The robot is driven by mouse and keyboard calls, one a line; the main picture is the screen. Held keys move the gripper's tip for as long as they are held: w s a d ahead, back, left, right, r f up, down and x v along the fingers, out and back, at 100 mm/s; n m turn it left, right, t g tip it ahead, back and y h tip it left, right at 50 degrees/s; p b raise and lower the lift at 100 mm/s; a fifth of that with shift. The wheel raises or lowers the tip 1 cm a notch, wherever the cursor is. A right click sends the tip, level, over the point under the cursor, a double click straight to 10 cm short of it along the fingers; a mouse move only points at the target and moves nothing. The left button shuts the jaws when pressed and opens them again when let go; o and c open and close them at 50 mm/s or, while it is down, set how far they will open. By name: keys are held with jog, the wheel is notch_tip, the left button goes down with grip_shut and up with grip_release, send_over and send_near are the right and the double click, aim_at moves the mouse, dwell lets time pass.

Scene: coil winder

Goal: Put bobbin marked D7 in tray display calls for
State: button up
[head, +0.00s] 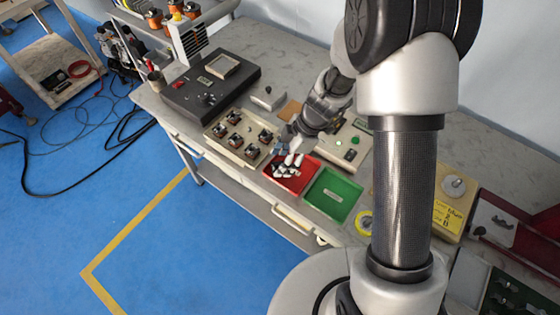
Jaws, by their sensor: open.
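Several dark bobbins with copper-brown windings sit in a beige tray (221,142) on the bench; their marks are too small to read. A red tray (278,182) stands to its right, with several white and black pieces in it or just above it. A green tray (330,196) beside it is empty but for a small label. A pale tester box (335,150) with a small display (362,125) and a green button stands behind the trays; the display's text is unreadable. My gripper (284,148) is open between the beige tray and the red tray, its fingertips partly unclear.
A dark winder box (205,95) stands left of the beige tray. A yellow tape roll (364,222) lies right of the green tray. My arm hides part of the bench. Bare bench (290,65) shows behind.

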jog(key=s+d+r+m+t+p, duration=0.1)
jog(key=s+d+r+m, duration=0.1)
jog(key=r, duration=0.7)
jog(key=s+d+r+m+p, duration=0.1)
jog(key=d+r+m, duration=0.15)
jog(key=r, duration=0.65)
jog(key=s+d+r+m+t+h, duration=0.2)
jog(key=s+d+r+m, duration=0.1)
jog(key=s+r+m, duration=0.3)
jog(key=s+d+r+m+t+h, duration=0.2)
jog(key=s+d+r+m, duration=0.2)
jog(key=s+m, duration=0.5)
notch_tip(320, 180, up, 2)
jog(key=shift+s+r, duration=0.1)
jog(key=shift+s, duration=0.85)
